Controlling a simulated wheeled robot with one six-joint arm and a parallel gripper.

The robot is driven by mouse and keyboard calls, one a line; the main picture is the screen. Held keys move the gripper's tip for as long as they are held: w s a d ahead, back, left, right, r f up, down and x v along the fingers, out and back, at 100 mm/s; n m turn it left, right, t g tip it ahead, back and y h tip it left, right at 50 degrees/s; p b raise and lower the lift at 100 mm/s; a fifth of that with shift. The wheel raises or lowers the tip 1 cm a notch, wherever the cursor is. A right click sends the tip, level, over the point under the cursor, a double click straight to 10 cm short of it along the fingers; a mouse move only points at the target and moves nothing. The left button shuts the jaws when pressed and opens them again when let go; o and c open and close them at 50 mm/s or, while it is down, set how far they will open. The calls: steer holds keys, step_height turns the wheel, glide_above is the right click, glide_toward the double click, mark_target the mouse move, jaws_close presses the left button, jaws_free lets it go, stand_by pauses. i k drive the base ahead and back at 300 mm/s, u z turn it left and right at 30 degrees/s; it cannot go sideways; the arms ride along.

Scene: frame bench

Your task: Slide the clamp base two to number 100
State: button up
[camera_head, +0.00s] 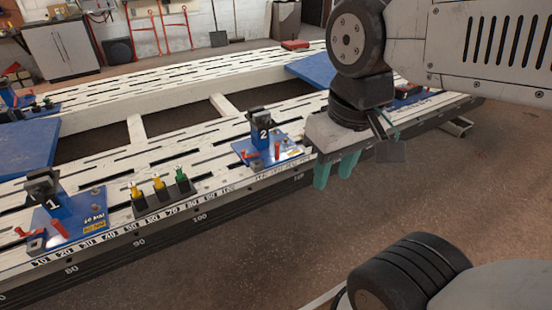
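My gripper (334,172), with teal fingers pointing down, hangs just right of clamp base two, near the rail's front edge. It appears apart from the base. No object shows in its fingers, but their opening is unclear from this angle.
Clamp base one (88,224) stands on the rail at left. A dark holder with yellow and green pieces (160,192) stands between the two bases. Blue panels (315,69) lie across the frame. The floor (260,255) in front is clear.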

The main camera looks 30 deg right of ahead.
mark_target(273, 150)
steer(key=z, duration=0.6)
steer(key=i, duration=1.2)
steer(key=u, duration=0.6)
